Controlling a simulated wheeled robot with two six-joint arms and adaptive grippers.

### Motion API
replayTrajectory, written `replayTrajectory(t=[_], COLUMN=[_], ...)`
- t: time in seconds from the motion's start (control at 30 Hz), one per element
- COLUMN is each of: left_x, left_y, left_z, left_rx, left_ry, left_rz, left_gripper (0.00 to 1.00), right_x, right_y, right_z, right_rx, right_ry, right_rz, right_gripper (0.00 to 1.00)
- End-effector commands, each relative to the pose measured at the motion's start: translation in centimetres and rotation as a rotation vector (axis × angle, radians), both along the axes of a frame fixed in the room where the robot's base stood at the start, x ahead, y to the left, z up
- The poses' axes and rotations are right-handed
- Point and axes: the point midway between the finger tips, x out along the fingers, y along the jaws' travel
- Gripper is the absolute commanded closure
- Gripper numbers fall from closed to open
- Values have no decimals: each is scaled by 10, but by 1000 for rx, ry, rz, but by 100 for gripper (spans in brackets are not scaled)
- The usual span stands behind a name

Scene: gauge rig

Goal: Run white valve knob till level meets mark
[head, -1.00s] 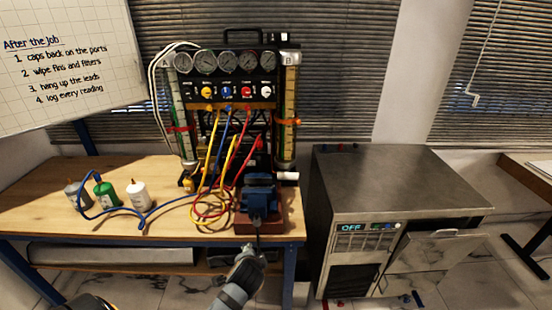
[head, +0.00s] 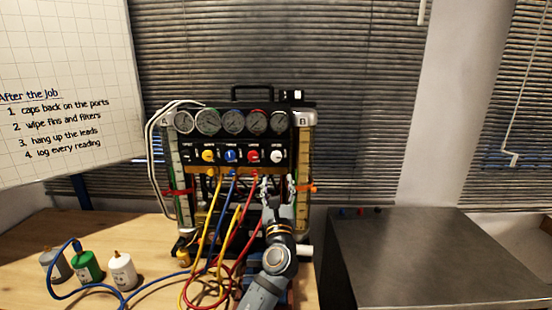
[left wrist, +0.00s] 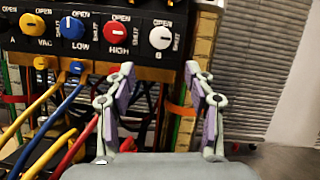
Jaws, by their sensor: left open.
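The white valve knob (head: 277,156) is at the right end of the knob row on the black gauge panel; the left wrist view also shows this knob (left wrist: 160,38), marked B, with OPEN above it. My left gripper (head: 278,181) is open and empty, just below the knob in the head view. In the left wrist view my gripper (left wrist: 162,72) has its fingers spread, with the knob above and between their tips, apart from them. The right sight column (head: 304,165), labelled B, carries an orange-red marker (head: 306,189). The liquid level is too small to tell. My right gripper is not in view.
Red (head: 253,156), blue (head: 231,156) and yellow (head: 208,156) knobs sit left of the white one. Several coloured hoses (head: 212,225) hang below the panel. Small bottles (head: 122,270) stand on the bench at left. A steel cabinet (head: 430,255) stands right, its top mostly clear.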

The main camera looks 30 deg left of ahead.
Motion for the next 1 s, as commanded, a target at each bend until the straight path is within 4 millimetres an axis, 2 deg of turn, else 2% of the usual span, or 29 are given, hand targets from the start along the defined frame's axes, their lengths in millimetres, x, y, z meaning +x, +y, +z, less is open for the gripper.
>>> replayTrajectory(t=[0.17,0.23,0.33,0.5,0.67,0.93,0.97,1.0], left_x=[14,25,42,66,77,79,79,79], left_y=[10,19,31,48,55,56,56,56], left_z=[11,17,25,34,38,38,38,38], left_rx=[-1,-1,-3,-6,-8,-8,-8,-8], left_ry=[-3,-2,-2,-1,-1,-1,-1,-1], left_rz=[0,2,2,1,0,-1,-1,-1], left_gripper=[46,46,46,46,46,46,47,52], right_x=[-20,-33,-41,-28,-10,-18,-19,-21], right_y=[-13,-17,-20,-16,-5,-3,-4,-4], right_z=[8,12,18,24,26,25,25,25], right_rx=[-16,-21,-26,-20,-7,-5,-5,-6], right_ry=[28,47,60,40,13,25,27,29], right_rz=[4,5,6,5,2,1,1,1], right_gripper=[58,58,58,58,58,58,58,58])
